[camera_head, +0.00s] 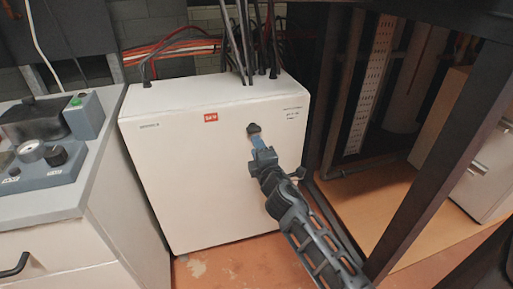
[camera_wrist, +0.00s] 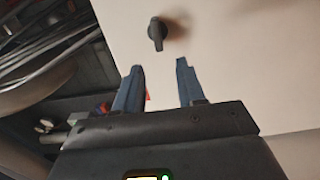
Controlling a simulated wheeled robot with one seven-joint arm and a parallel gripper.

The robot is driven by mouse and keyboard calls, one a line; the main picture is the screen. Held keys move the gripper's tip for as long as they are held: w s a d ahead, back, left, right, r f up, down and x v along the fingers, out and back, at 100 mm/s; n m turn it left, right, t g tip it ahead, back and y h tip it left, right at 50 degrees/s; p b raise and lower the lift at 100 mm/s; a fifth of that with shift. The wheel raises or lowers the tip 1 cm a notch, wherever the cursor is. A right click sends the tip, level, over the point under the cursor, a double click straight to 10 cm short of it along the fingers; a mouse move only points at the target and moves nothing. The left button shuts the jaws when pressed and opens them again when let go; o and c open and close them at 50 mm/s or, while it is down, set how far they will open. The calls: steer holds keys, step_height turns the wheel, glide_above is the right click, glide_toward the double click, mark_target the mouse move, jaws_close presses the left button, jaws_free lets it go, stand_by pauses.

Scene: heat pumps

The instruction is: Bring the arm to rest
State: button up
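My gripper (camera_head: 260,145) is at the end of my dark arm, in front of the white heat pump cabinet (camera_head: 190,180). In the wrist view, the two blue-grey fingers of my gripper (camera_wrist: 158,80) stand apart with nothing between them. A small dark knob (camera_head: 254,129) on the cabinet front lies just beyond the fingertips in the head view. The knob also shows in the wrist view (camera_wrist: 157,34), ahead of the fingertips with a visible gap. My arm is stretched out from the lower right.
A grey-white counter cabinet (camera_head: 60,210) with a blue-grey device (camera_head: 45,150) stands at the left. Cables (camera_head: 245,40) rise from the heat pump's top. A dark post (camera_head: 440,150) and a wooden platform (camera_head: 375,205) are at the right. Some floor (camera_head: 235,265) shows below the cabinet.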

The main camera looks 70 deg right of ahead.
stand_by(0.4)
steer(key=s+a+m+t+y+p, duration=0.15)
steer(key=s+a+y, duration=0.3)
steer(key=a, duration=0.65)
steer(key=s+a+t+y+p, duration=0.25)
steer(key=s+a, duration=0.25)
steer(key=a, duration=0.6)
steer(key=s+a+r+m+y+p, duration=0.3)
steer(key=s+a+r+m+y, duration=0.3)
steer(key=s+a+r, duration=0.7)
steer(key=shift+s+a+m+g+y, duration=0.4)
steer(key=shift+s+a, duration=0.1)
steer(key=shift+s, duration=0.6)
